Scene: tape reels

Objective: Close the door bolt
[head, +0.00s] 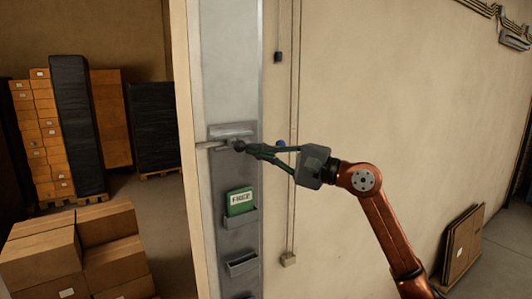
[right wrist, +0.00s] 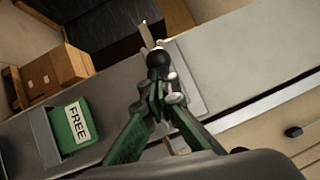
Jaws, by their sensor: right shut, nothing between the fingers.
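The door bolt (head: 216,145) is mounted on a grey metal panel at the edge of the wall. Its light rod sticks out left past the panel edge towards the opening. The rod (right wrist: 146,32) also shows in the right wrist view, with the round black knob (right wrist: 158,58) at its near end. My right gripper (head: 250,149) reaches in from the right, shut and empty, its fingertips at the knob. In the right wrist view the fingertips (right wrist: 164,96) are just below the knob; whether they touch it I cannot tell. My left gripper is out of view.
Below the bolt, a green FREE card (head: 240,201) sits in a holder, with an empty holder (head: 242,263) under it. Stacked cardboard boxes (head: 80,250) stand beyond the opening at left. The wall right of the panel is mostly bare.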

